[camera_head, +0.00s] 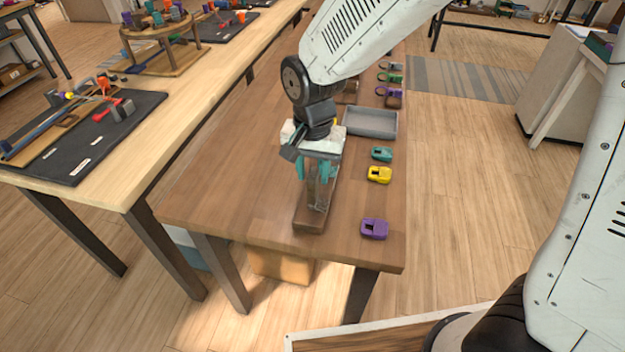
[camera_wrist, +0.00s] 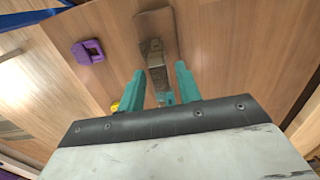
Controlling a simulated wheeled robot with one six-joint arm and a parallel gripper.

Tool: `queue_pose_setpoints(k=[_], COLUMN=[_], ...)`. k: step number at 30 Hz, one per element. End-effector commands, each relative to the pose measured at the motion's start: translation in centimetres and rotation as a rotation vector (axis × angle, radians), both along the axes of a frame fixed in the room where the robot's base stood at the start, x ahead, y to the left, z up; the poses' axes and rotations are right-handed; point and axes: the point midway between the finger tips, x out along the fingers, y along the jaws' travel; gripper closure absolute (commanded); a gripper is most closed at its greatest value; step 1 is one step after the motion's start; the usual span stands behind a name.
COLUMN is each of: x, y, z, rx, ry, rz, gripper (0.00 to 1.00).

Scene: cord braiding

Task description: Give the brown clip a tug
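My gripper (camera_head: 317,171) is over the near part of the brown table, pointing down. In the wrist view its two teal fingers (camera_wrist: 160,70) stand apart on either side of a grey-brown upright piece (camera_wrist: 155,62), with a gap visible at least on the right. This piece rises from a wooden base (camera_head: 309,220), which also shows in the wrist view (camera_wrist: 154,24). I cannot tell for sure whether the piece is the brown clip, since the fingers and gripper body partly hide it. A small teal bit shows between the fingers, low in the wrist view.
A purple clip (camera_head: 374,229), a yellow clip (camera_head: 380,175) and a teal clip (camera_head: 381,154) lie along the table's right side. A grey tray (camera_head: 371,122) stands behind them. Coloured clips or hooks line the far right edge. The table's left part is clear.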

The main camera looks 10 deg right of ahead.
Motion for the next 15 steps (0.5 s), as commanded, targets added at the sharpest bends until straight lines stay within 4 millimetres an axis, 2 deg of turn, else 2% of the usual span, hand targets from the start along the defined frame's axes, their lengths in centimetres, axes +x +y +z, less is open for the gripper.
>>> queue_pose_setpoints(k=[1,3,15], x=[0.00,0.00,0.00], y=[0.00,0.00,0.01], z=[0.00,0.00,0.01], rx=[0.000,0.000,0.000], ry=[0.000,0.000,0.000], rz=[0.000,0.000,0.000], gripper=[0.80,1.00,1.00])
